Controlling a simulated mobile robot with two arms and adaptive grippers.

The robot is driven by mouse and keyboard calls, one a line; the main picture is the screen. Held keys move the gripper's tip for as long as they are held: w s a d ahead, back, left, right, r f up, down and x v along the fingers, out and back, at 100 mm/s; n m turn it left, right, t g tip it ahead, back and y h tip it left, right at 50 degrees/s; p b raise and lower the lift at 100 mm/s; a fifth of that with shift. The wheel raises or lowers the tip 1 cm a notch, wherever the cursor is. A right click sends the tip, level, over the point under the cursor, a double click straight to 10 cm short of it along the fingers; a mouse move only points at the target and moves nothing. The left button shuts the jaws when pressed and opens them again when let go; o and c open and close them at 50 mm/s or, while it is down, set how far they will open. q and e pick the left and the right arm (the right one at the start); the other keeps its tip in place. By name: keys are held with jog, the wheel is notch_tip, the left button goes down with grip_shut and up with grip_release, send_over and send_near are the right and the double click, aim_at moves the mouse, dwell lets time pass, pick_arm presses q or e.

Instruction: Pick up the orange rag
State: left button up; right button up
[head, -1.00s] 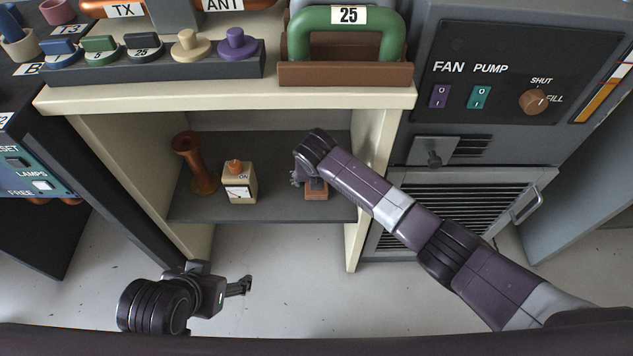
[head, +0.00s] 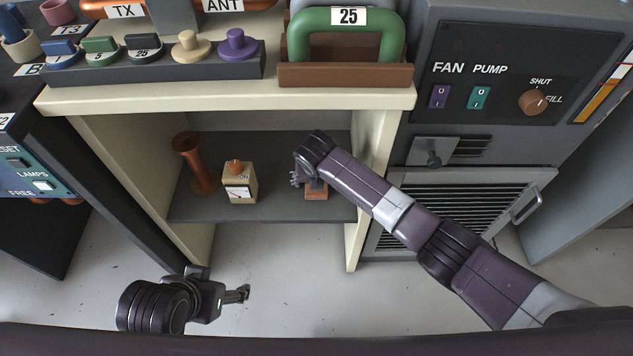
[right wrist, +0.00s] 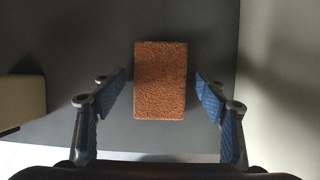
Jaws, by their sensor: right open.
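The orange rag (right wrist: 160,80) shows in the right wrist view as a folded, rough-textured orange-brown rectangle on the grey shelf. It lies between the two blue-padded fingers of my right gripper (right wrist: 161,88), which is open with a gap on each side of the rag. In the head view the rag (head: 316,190) is partly hidden behind my right gripper (head: 300,180), at the right end of the shelf. My left gripper (head: 243,294) is away from the shelf, low in the head view over the floor; its finger gap is not clear.
The grey shelf (head: 275,207) sits between cream side walls. A small cream meter box (head: 240,187) and a brown flared tube (head: 196,170) stand left of the rag. The cream counter edge (head: 230,97) overhangs above. A cream wall (right wrist: 285,85) is close on the right.

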dwell(0.4)
jog(key=c, duration=1.2)
